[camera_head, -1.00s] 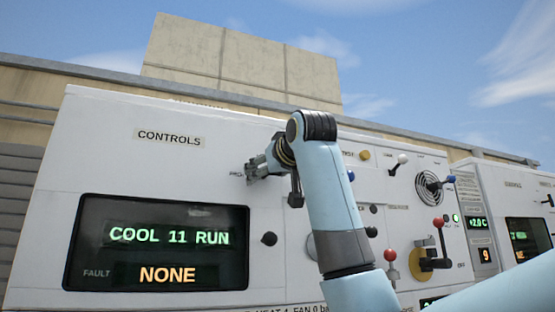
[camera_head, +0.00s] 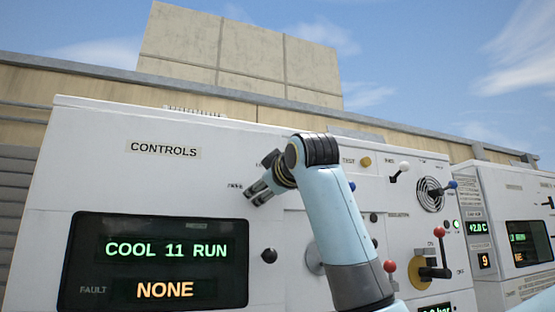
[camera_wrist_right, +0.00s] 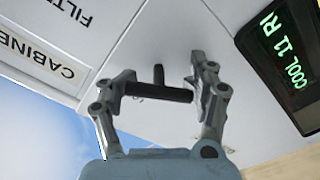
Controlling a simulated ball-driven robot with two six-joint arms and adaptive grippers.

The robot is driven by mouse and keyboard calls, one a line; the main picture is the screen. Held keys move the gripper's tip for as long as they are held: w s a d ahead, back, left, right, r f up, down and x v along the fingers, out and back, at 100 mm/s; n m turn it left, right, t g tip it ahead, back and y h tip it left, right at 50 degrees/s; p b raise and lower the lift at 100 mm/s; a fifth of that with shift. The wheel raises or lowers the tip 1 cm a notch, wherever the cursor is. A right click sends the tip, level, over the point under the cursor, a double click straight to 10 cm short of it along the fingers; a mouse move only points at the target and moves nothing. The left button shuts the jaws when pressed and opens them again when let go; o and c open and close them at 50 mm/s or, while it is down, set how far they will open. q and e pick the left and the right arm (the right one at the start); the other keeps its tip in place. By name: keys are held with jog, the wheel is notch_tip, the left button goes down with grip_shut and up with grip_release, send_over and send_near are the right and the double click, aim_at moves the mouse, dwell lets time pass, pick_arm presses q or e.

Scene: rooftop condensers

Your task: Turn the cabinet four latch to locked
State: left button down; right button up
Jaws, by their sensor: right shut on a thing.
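My right gripper (camera_head: 262,178) is at the white control panel's face, right of the CONTROLS label; its wrist (camera_head: 312,152) comes in from the right. In the right wrist view, the same gripper (camera_wrist_right: 163,88) has its two fingers at either end of a black bar-shaped latch handle (camera_wrist_right: 160,92), shut on it. A short black stem joins the bar to the white panel. In the head view the handle is hidden by the gripper. A CABINET label (camera_wrist_right: 40,55) shows, cut off, in the wrist view; its number is out of sight. My left gripper is out of view.
The dark display (camera_head: 160,262) reads COOL 11 RUN and NONE. A black knob (camera_head: 269,256) is beside it.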

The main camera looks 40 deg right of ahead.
jog(key=shift+o, duration=0.3)
jog(key=n+p, duration=0.8)
jog(key=p, duration=0.1)
jog(key=shift+w+f, duration=0.1)
jog(key=shift+w, duration=0.05)
jog(key=shift+w+d+f+n+p, duration=0.1)
jog(key=shift+w+f+n+p, duration=0.15)
jog(key=shift+n+p, duration=0.2)
jog(key=shift+n, duration=0.35)
jog(key=shift+o, duration=0.6)
jog(key=shift+s+n+p, duration=0.35)
jog(key=shift+n+p, duration=0.35)
jog(key=shift+n, duration=0.4)
jog(key=shift+f, duration=0.1)
jog(key=o, duration=0.8)
jog(key=shift+o, duration=0.8)
jog(key=shift+a, duration=0.2)
jog(key=shift+r, duration=0.2)
